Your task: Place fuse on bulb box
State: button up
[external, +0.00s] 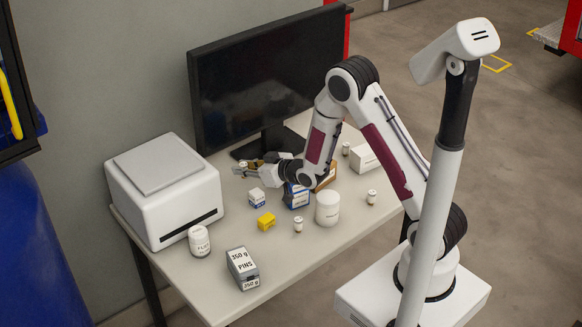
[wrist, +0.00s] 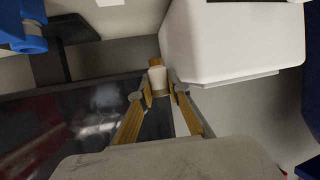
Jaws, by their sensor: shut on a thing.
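My gripper (external: 246,171) is shut on a small white-and-brown cylinder, which I take for the fuse (wrist: 157,78), and holds it above the table's back part, between the printer-like box and the monitor. In the wrist view, the fuse stands between the two yellowish fingertips (wrist: 159,93). I cannot read which box is the bulb box. An orange-brown box (external: 326,178) is partly hidden by my arm.
A white printer-like machine (external: 165,190) stands left, a black monitor (external: 250,80) behind. Several small bottle-like cylinders (external: 298,225), a white tub (external: 327,208), a white jar (external: 199,241), a grey pins box (external: 242,268) and a white box (external: 365,157) stand about.

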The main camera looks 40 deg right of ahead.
jog(key=shift+w+d+r+m+h, duration=0.1)
jog(key=shift+d+r+m+h, duration=0.15)
jog(key=shift+d+m+h, duration=0.4)
jog(key=shift+w+d+r+m+h, duration=0.1)
jog(key=shift+d+r+m+h, duration=0.25)
jog(key=shift+d, duration=0.55)
jog(key=shift+w+d+r+m+h, duration=0.1)
jog(key=shift+d+r+m+h, duration=0.05)
jog(key=shift+d+m+h, duration=0.55)
jog(key=shift+f, duration=0.1)
send_over(257, 192)
jog(key=shift+d+f, duration=0.1)
jog(key=shift+f, duration=2.75)
jog(key=shift+f, duration=2.05)
jog(key=shift+f, duration=0.2)
jog(key=o, duration=0.9)
